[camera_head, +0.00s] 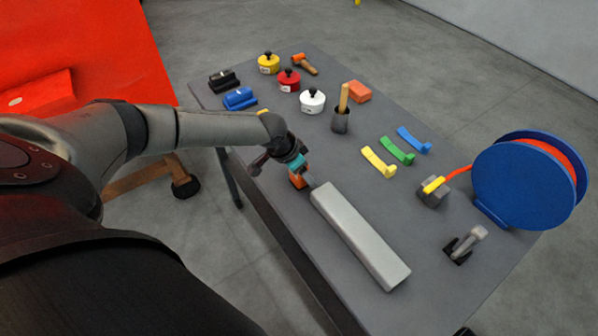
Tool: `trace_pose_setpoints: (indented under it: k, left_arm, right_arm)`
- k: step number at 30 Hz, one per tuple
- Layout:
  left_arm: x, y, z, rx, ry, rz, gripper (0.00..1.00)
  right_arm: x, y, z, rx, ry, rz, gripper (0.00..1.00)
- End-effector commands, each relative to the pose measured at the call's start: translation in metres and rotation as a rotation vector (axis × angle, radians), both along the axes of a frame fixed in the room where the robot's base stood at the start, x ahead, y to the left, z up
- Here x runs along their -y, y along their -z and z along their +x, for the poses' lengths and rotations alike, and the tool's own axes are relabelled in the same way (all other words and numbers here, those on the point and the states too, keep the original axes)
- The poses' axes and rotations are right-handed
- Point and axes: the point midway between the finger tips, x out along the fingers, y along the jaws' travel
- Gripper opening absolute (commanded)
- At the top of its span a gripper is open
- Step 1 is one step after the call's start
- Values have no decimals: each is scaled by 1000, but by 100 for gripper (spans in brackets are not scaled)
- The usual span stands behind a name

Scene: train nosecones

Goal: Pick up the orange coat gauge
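A small orange object (297,180), which looks like the orange coat gauge, is at the left edge of the grey table, beside the upper end of a long light-grey bar. My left gripper (297,167) is right over it, with a teal band showing just above the orange part. The fingers are small and partly hidden, so I cannot tell whether they are open or shut on it, or whether it touches the table. My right gripper is not in view.
The grey table (420,283) holds the light-grey bar (358,235), an orange block (359,91), several lidded pots, a brush in a dark cup (340,122), colored strips and a blue reel (520,185). A red panel (90,50) stands at the left.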

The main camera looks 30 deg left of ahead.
Motion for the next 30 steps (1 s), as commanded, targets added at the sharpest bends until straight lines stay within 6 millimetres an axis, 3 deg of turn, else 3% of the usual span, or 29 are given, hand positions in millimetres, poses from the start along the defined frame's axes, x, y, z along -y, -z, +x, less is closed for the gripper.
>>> trace_pose_setpoints:
  k: [2, 19, 30]
  left_arm:
    - [0, 0, 0, 0, 0, 0, 66]
    - [0, 0, 0, -1, 0, 0, 1]
    - [0, -2, 0, 1, 0, 0, 0]
  right_arm:
    - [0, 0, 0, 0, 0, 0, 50]
    - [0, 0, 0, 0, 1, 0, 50]
    - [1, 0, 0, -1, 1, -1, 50]
